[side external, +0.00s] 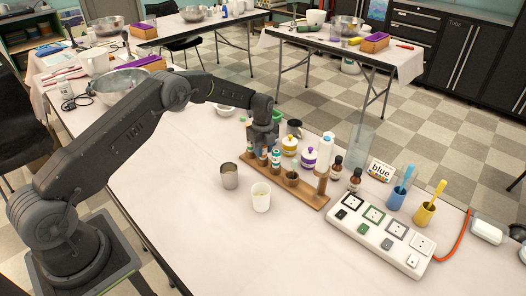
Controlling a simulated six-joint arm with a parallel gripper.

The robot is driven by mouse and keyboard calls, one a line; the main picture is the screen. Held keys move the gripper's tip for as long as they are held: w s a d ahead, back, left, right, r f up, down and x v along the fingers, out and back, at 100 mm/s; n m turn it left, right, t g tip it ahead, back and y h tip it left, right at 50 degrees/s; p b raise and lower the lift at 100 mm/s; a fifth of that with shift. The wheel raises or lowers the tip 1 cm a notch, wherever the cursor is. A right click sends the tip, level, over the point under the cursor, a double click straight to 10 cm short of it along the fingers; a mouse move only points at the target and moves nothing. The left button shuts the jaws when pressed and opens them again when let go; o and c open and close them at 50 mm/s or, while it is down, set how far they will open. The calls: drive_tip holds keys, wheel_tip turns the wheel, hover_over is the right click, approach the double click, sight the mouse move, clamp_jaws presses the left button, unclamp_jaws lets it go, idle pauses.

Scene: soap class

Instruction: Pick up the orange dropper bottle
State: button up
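A wooden rack (308,195) lies diagonally on the white table and holds several small dropper bottles. One bottle with a teal and white label (276,158) stands in it, and a dark one (292,177) stands nearer the front. Another brownish bottle (263,157) is right beneath my gripper. The bottles are small here, and I cannot tell which one is the orange dropper bottle. My gripper (265,146) points down over the back left end of the rack, close to the bottle tops. Its fingertips are not clear enough to show whether they are open or hold anything.
A metal cup (229,176) and a white cup (261,197) stand left of the rack. Yellow-lidded (289,146) and purple-lidded (309,158) jars stand behind it. Brown bottles (336,167) and a white switch panel (382,237) are to the right. The front left table is clear.

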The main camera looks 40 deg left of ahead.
idle(0.3)
drive_tip(key=shift+r, duration=0.6)
drive_tip(key=r, duration=0.2)
drive_tip(key=a+r, duration=0.1)
drive_tip(key=shift+s+r, duration=0.3)
drive_tip(key=shift+r, duration=0.05)
drive_tip(key=s+a+r, duration=0.6)
drive_tip(key=a+r, duration=0.2)
drive_tip(key=r, duration=0.2)
drive_tip(key=shift+s+a, duration=0.15)
drive_tip(key=shift+a, duration=0.05)
